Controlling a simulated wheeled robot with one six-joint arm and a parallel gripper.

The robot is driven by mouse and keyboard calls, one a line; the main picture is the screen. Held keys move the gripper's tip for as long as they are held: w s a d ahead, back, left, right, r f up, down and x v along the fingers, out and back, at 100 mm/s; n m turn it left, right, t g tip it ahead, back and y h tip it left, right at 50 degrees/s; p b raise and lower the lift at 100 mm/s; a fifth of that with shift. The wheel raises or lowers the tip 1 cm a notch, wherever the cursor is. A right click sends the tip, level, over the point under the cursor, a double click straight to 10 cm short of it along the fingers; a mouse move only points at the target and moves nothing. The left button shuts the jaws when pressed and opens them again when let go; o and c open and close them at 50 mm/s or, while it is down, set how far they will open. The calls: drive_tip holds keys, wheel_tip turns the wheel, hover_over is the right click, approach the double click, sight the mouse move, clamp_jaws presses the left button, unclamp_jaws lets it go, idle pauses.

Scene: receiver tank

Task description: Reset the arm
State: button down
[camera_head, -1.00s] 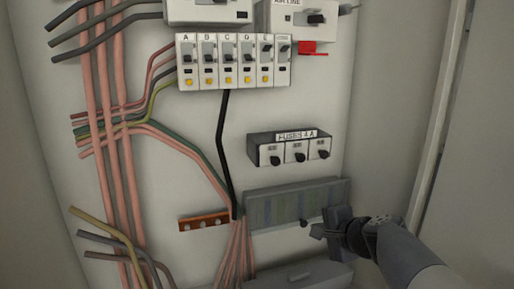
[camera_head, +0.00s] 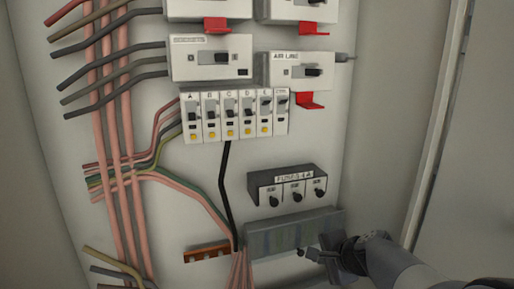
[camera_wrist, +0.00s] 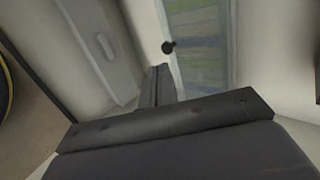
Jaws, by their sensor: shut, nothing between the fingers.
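My gripper (camera_head: 316,254) is at the lower right in the head view, its tip in front of the grey terminal block (camera_head: 290,232). My arm comes in from the lower right corner. In the wrist view my gripper (camera_wrist: 158,75) points at the same block (camera_wrist: 203,40), which shows coloured strips behind a clear-looking front. The fingers are together with nothing between them. A small dark knob (camera_wrist: 168,47) shows just beyond the fingertips. I cannot tell whether the gripper touches anything.
Above are the fuse box (camera_head: 287,186), a row of breakers (camera_head: 235,115) marked with letters, and the AIR LINE switch (camera_head: 296,71) with a red tab (camera_head: 310,100) below it. Pink cables (camera_head: 118,130) run down the left. A cabinet edge (camera_head: 437,130) stands at the right.

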drive_tip(key=shift+s+r+g+p, duration=0.15)
drive_tip(key=shift+r+g+p, duration=0.45)
drive_tip(key=shift+p, duration=1.9)
drive_tip(key=shift+f, duration=0.1)
